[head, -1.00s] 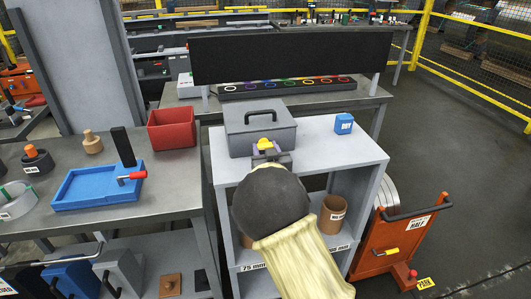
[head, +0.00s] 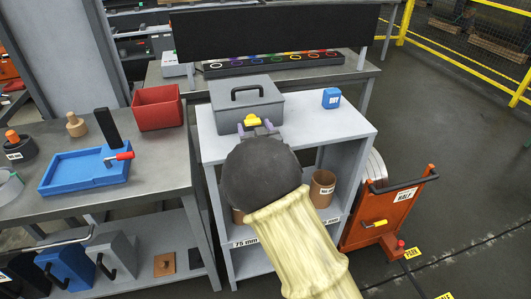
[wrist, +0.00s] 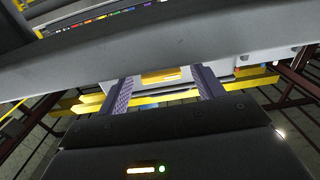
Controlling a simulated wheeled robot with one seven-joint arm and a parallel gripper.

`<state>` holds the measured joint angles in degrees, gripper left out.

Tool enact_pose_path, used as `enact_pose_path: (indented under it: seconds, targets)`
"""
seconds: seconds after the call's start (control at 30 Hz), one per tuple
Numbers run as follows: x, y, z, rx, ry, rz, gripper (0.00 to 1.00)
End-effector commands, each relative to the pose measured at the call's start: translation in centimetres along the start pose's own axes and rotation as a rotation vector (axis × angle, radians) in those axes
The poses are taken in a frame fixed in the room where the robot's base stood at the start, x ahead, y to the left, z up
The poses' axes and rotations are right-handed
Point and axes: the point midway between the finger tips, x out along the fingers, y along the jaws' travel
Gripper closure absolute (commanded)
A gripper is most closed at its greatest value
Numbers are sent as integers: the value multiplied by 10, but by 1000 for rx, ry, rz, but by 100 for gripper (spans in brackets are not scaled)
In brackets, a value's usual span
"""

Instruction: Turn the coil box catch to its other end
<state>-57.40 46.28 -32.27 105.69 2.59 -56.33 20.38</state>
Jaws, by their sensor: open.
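The coil box (head: 262,112) is a grey lidded box with a dark handle, standing on top of a light grey shelf unit (head: 345,130). Its yellow catch (head: 252,120) is on the side facing me, and it also shows in the wrist view (wrist: 160,76). My gripper (head: 255,128) is open at that side of the box. In the wrist view its two purple-grey fingers (wrist: 164,86) stand apart, one on each side of the catch. I cannot tell whether either finger touches it. My wrist and forearm hide part of the shelf front.
A small blue block (head: 331,98) sits on the shelf top, right of the box. A red bin (head: 157,108) and a blue tray fixture (head: 85,172) are on the left bench. An orange cart (head: 385,215) stands at the right. A black panel (head: 275,33) rises behind the box.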

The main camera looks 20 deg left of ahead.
Motion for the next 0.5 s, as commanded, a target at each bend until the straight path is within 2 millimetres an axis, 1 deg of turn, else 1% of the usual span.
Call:
enact_pose_path:
  seconds: [0.5]
  targets:
    - [-84,0,1,2,-1,0,33]
